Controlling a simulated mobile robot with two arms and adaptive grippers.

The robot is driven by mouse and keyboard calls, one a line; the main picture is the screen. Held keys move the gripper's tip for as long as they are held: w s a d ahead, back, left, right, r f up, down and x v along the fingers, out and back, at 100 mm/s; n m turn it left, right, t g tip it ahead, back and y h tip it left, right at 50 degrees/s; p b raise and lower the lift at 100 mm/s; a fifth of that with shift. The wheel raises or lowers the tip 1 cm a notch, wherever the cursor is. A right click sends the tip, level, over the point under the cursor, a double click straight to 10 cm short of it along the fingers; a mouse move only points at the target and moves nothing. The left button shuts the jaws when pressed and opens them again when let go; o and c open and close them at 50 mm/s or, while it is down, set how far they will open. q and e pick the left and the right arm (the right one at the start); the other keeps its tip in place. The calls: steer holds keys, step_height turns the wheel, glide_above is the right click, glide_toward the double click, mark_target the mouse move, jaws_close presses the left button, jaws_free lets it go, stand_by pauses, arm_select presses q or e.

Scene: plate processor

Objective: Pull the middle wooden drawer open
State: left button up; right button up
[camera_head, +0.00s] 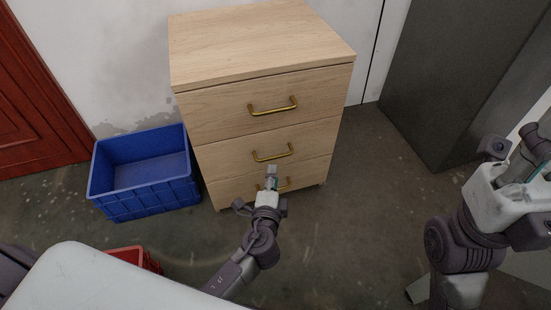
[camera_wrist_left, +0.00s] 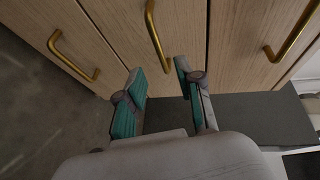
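A light wooden cabinet (camera_head: 255,35) has three stacked drawers with brass bar handles, all flush with its front. The middle drawer (camera_head: 222,160) has its handle (camera_head: 272,156) above my left gripper (camera_head: 271,172) in the head view. The gripper partly covers the bottom drawer's handle (camera_head: 287,184). In the left wrist view, the middle handle (camera_wrist_left: 153,36) runs down toward the gap between the parted teal-padded fingers (camera_wrist_left: 163,85). The fingers are open and empty, and contact with the handle does not show. My right gripper (camera_head: 535,150) is at the right edge, away from the cabinet, its fingers unclear.
A blue crate (camera_head: 155,202) stands on the floor just left of the cabinet. A red container (camera_head: 137,255) shows partly at lower left. A dark grey cabinet (camera_head: 450,70) stands at right. The floor in front of the drawers is clear apart from my left arm.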

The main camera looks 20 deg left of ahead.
mark_target(276, 158)
arm_select(q)
steer(key=b+x, duration=0.2)
steer(key=x, duration=0.6)
steer(key=shift+w+a+f, duration=0.1)
steer(key=shift+w+f, duration=0.05)
steer(key=shift+w, duration=0.25)
jaws_close()
